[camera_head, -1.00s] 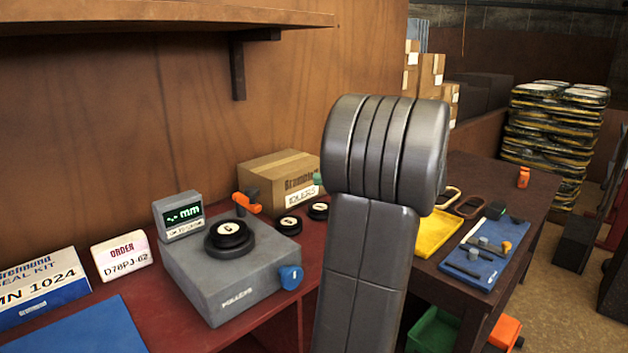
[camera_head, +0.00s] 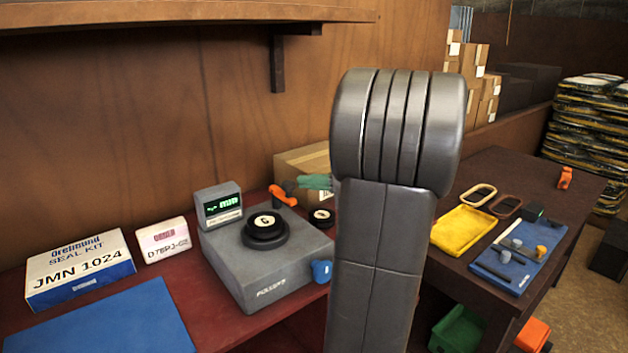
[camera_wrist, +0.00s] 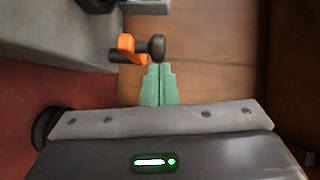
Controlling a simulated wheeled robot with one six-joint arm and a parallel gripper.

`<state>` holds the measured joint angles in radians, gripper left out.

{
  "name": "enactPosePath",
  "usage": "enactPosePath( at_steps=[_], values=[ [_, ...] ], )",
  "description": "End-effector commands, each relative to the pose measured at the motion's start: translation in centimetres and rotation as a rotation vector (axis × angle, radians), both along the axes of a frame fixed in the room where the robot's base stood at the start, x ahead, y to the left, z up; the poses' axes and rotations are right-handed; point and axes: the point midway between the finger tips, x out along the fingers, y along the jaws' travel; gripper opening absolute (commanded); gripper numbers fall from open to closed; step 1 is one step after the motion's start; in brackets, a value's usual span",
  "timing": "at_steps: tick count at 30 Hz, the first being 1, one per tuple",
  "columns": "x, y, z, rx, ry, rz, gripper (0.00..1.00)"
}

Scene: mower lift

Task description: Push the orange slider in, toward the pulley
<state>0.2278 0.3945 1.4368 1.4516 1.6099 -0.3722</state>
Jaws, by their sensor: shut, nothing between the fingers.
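The orange slider (camera_head: 283,195) stands at the back right edge of the grey gauge block (camera_head: 232,262), behind the black pulley (camera_head: 265,230) marked G. A gap shows between slider and pulley. My gripper (camera_head: 306,182) has green fingertips, shut and empty, just right of the slider in the head view. In the wrist view the closed fingertips (camera_wrist: 158,68) sit just below the slider's dark knob (camera_wrist: 157,46), with the orange part (camera_wrist: 127,46) to its left. I cannot tell whether they touch. My arm hides part of the bench behind it.
The gauge's display (camera_head: 221,206) is lit green, and a blue knob (camera_head: 322,271) is at its front right. A loose pulley (camera_head: 321,217) and a cardboard box (camera_head: 300,162) are close to my gripper.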

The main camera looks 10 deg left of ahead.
Motion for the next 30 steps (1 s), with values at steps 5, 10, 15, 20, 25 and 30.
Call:
enactPosePath(
  at_steps=[5, 10, 15, 20, 25, 30],
  values=[
    [-0.1, 0.0, -0.1, 0.000, -0.001, -0.008, 0.00],
    [-0.7, 0.3, -0.3, -0.002, -0.004, -0.075, 0.00],
    [-1.6, 0.7, -0.3, -0.001, -0.004, -0.174, 0.00],
    [-2.3, 1.2, -0.3, -0.002, -0.003, -0.265, 0.00],
    [-3.0, 1.6, -0.4, 0.000, -0.003, -0.344, 0.00],
    [-3.5, 2.1, -0.2, 0.000, -0.001, -0.352, 0.00]
  ],
)
